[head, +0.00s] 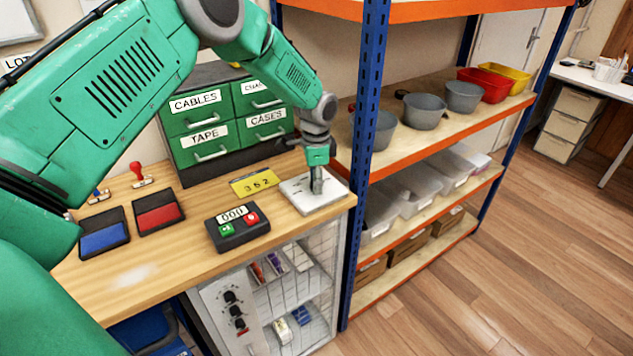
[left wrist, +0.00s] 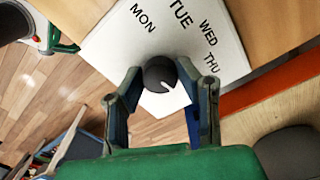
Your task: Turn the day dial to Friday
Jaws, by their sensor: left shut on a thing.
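The white day plate (head: 300,201) lies at the right end of the wooden bench. In the left wrist view the plate (left wrist: 128,42) shows MON, TUE, WED and THU printed in an arc. Its round black dial (left wrist: 158,72) has a white pointer line aimed to the lower right, toward my right-hand finger in that view. No Friday label can be seen; that side is behind the finger. My left gripper (head: 316,188) reaches down onto the plate, its two fingers on either side of the dial and shut on it. My right gripper is in neither view.
A counter box (head: 238,238) with green and red buttons, a yellow number card (head: 253,182) and a drawer cabinet (head: 188,168) are close by. Red (head: 158,217) and blue (head: 103,239) ink pads lie left. A blue rack post (head: 362,130) stands just right of the plate.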

